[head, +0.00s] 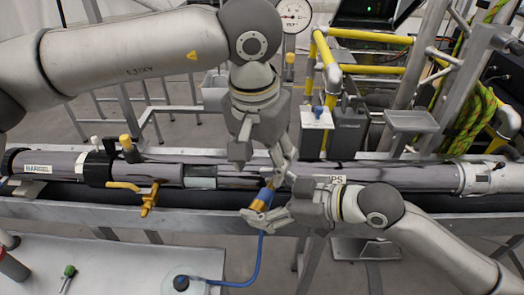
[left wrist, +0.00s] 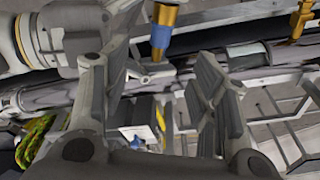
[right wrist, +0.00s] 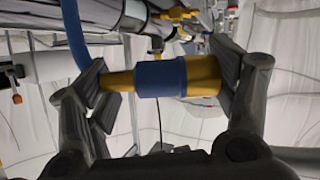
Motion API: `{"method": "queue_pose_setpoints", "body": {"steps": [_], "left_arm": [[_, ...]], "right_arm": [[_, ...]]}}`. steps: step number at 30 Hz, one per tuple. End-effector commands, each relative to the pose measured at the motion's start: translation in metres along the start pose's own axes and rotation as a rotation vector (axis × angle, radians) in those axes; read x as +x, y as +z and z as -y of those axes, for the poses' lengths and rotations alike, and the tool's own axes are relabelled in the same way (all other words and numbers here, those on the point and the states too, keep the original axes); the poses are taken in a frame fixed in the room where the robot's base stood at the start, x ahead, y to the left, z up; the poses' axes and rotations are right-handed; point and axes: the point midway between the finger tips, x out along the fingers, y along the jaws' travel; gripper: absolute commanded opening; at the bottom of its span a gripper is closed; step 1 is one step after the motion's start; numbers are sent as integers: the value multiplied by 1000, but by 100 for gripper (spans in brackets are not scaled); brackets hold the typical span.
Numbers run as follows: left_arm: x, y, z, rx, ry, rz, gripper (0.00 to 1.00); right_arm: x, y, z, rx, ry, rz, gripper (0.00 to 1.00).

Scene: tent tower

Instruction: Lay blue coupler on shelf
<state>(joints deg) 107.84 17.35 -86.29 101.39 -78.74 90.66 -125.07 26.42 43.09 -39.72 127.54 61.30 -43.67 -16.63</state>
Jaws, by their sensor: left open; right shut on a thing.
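The blue coupler (head: 263,198) is a brass fitting with a blue band, joined to a blue hose (head: 250,272). My right gripper (head: 268,212) is shut on it, in front of the long grey tube. In the right wrist view the coupler (right wrist: 162,78) lies crosswise between the fingers. My left gripper (head: 279,170) is open just above and close to the coupler. In the left wrist view the coupler (left wrist: 161,30) is beyond its open, empty fingers (left wrist: 155,85). A small grey shelf-like plate (head: 411,121) stands on the right; I cannot tell if it is the task's shelf.
A long grey tube (head: 80,163) with brass valves (head: 149,199) lies along a metal rail. The hose runs down to a white container (head: 183,284) on a pale table (head: 110,258). Yellow pipes (head: 375,69) and a pressure gauge (head: 293,15) stand behind.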

Motion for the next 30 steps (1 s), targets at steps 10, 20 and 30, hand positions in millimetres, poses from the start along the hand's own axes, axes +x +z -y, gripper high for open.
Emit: {"method": "queue_pose_setpoints", "body": {"steps": [10,20,30], "left_arm": [[67,1,-1,-3,4,4,54],[100,0,-1,-4,5,1,54],[102,0,-1,-4,6,0,50]], "right_arm": [[0,0,0,0,0,-1,53],[0,0,0,0,0,-1,53],[0,0,0,0,0,-1,53]]}}
